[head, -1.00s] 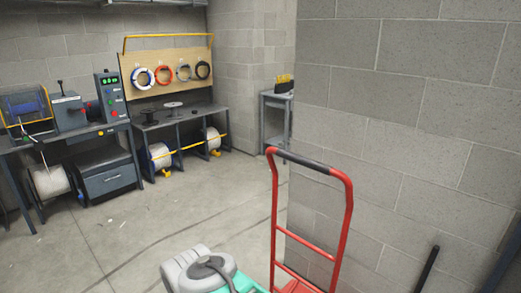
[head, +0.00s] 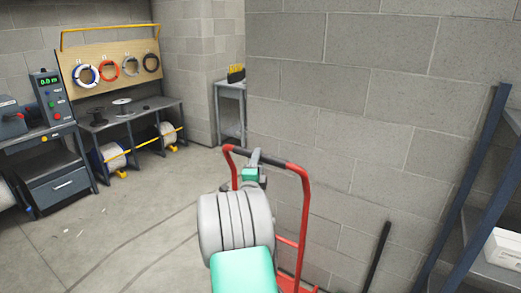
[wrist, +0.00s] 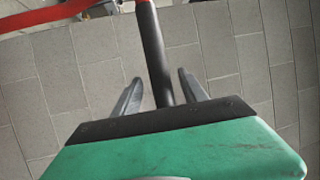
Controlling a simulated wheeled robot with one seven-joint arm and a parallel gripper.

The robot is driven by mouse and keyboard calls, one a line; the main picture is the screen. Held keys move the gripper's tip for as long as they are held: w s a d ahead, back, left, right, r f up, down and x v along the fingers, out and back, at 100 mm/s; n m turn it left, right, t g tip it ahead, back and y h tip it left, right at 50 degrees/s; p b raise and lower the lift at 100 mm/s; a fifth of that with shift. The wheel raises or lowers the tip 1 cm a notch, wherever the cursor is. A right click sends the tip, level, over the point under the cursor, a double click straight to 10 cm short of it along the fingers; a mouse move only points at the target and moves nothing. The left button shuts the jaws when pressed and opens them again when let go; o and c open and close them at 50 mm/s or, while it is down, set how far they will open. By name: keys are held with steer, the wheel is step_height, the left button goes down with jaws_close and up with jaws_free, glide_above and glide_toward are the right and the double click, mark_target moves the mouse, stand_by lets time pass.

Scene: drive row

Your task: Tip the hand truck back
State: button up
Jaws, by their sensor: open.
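The red hand truck (head: 304,215) stands by the block wall, seemingly upright, with its lower part cut off by the frame. Its top bar has a black grip (head: 280,160). My gripper (head: 255,157) is at this top bar, toward its left half, with my arm reaching up from below. In the wrist view the black grip (wrist: 151,35) runs between the two spread grey fingers of my gripper (wrist: 158,78). The fingers are open, one on each side of the grip in the picture. I cannot tell whether either touches it.
The block wall (head: 370,125) is close behind the hand truck. A dark shelf rack (head: 460,240) with a white box (head: 503,250) stands at the right. A dark bar (head: 378,253) leans on the wall. Workbenches (head: 130,115) stand far left, with open floor (head: 130,225) before them.

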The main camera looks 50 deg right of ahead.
steer(key=p+x, duration=0.1)
steer(key=x, duration=0.4)
steer(key=shift+w+d+p, duration=0.1)
steer(key=shift+d+p, duration=0.1)
steer(key=shift+p, duration=0.15)
jaws_close()
stand_by(1.0)
